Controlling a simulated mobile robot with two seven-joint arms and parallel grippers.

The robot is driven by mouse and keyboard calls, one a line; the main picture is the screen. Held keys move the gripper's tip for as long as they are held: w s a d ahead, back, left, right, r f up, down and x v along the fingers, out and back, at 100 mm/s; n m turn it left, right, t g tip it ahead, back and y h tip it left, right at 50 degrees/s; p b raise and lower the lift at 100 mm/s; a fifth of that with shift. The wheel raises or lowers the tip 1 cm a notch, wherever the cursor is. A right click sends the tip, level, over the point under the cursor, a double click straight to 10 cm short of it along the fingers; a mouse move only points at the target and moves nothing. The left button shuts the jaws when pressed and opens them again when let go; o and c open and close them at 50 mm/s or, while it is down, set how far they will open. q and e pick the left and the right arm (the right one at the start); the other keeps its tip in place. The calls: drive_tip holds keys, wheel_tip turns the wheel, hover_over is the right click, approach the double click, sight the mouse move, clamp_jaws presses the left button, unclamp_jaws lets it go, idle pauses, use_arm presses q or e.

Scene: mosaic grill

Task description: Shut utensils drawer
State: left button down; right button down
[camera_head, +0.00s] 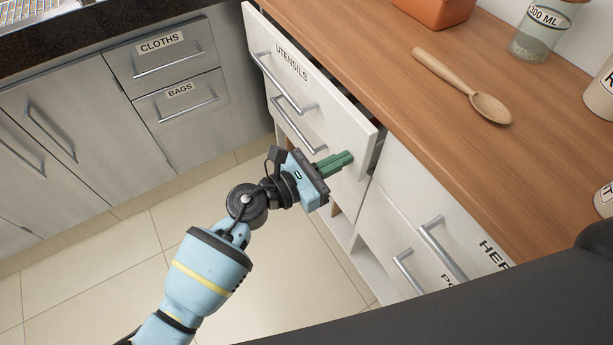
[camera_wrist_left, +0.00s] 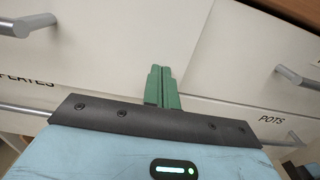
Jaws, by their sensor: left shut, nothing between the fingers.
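The utensils drawer (camera_head: 300,86) has a white front with a dark "UTENSILS" label and a metal bar handle. It stands partly open, its front out from the cabinet under the wooden counter, with a dark gap behind its right edge. My left gripper (camera_head: 343,160) is shut and empty, with its green fingertips at the lower right part of the drawer front. I cannot tell whether they touch it. In the left wrist view, the shut green fingers (camera_wrist_left: 162,82) point at white fronts, and a bar handle (camera_wrist_left: 28,25) shows at upper left. My right gripper is not in view.
A wooden spoon (camera_head: 464,86), a glass jar (camera_head: 542,35) and an orange container (camera_head: 437,12) stand or lie on the wooden counter (camera_head: 440,130). A pots drawer front (camera_wrist_left: 255,130) is at right. Grey cabinets with cloths (camera_head: 165,57) and bags (camera_head: 185,108) drawers are at left. Tiled floor is clear.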

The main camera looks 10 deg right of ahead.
sight(355, 152)
use_arm(q)
drive_tip(key=b+x, duration=0.1)
drive_tip(key=x, duration=0.2)
drive_tip(key=shift+w+d, duration=0.15)
drive_tip(key=shift+d, duration=0.2)
drive_tip(key=shift+r, duration=0.15)
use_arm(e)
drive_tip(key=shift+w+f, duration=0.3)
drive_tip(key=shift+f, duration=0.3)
use_arm(q)
drive_tip(key=shift+d+r, duration=0.1)
drive_tip(key=shift+r, duration=0.05)
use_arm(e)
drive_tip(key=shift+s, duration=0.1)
